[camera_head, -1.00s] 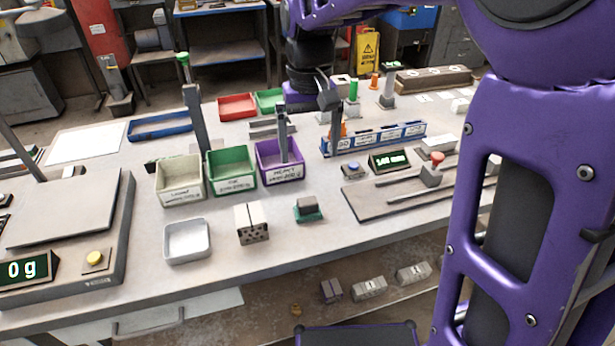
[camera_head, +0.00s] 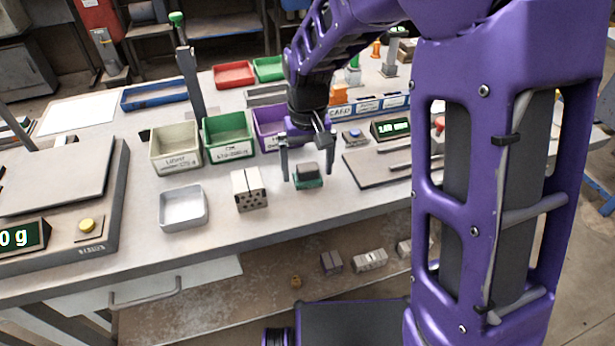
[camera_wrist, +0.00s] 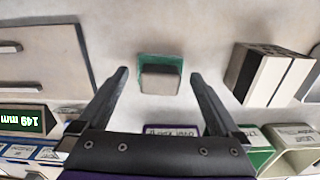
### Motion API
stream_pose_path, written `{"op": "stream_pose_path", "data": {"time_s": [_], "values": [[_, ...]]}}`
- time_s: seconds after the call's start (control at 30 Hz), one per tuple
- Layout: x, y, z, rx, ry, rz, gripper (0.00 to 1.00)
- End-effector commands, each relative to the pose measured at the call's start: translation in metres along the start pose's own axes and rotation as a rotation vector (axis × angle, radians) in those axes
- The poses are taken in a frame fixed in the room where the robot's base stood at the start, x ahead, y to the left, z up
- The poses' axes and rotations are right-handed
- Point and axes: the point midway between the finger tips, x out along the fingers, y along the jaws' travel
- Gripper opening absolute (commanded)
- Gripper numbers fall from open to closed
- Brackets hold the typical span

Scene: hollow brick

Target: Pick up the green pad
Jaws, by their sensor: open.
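The green pad (camera_head: 308,183) lies on the workbench with a dark grey block (camera_head: 307,171) on top of it. In the wrist view the pad (camera_wrist: 159,59) shows as a green rim around the grey block (camera_wrist: 160,80). My gripper (camera_head: 308,177) is open. In the head view its fingers appear on either side of the pad and block. In the wrist view the fingertips (camera_wrist: 159,75) are left and right of the block, with clear gaps and nothing between them touching. The height of the fingers above the bench is hard to tell.
A hollow brick (camera_head: 249,190) stands just left of the pad, and a white tray (camera_head: 183,207) is further left. Cream (camera_head: 176,160), green (camera_head: 228,152) and purple bins (camera_head: 267,141) stand behind. A dark board (camera_head: 375,169) lies to the right. The bench front is clear.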

Motion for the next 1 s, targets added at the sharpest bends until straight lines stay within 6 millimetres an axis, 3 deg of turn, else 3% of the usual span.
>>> {"op": "stream_pose_path", "data": {"time_s": [0.27, 0.73, 1.0], "values": [[0.0042, 0.0000, -0.0003, 0.000, 0.002, 0.000, 1.00], [0.0040, 0.0000, -0.0003, 0.000, 0.001, 0.000, 0.20], [-0.0004, -0.0001, -0.0006, 0.000, 0.003, 0.000, 0.19]]}}
